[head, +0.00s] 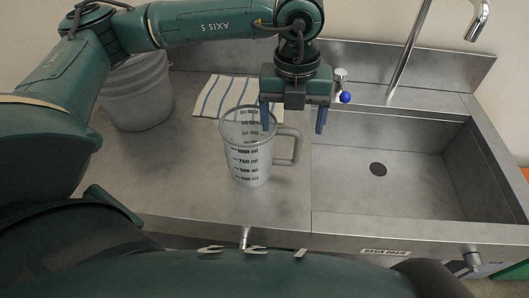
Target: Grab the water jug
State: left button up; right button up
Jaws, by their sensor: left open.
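The water jug (250,163) is a clear measuring jug with dark millilitre markings. It stands upright on the metal counter, left of the sink, with its handle (289,146) to the right. My left gripper (293,122) is open and points down over the jug's right side. Its left finger overlaps the jug's rim in the picture and its right finger is to the right, above the handle area. I cannot tell whether the fingers touch the jug. My right gripper is not in view.
A grey bucket (137,95) stands at the back left. A striped cloth (212,98) lies behind the jug. The sink basin (400,185), blue-knobbed valve (344,96) and faucet (408,50) are to the right. The counter left of the jug is clear.

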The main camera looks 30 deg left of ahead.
aim_at(289, 129)
pick_arm(q)
jog(key=f, duration=0.3)
jog(key=f+p, duration=0.1)
jog(key=f, duration=0.1)
jog(key=shift+a+f, duration=0.1)
jog(key=shift+a, duration=0.15)
jog(key=c, duration=1.4)
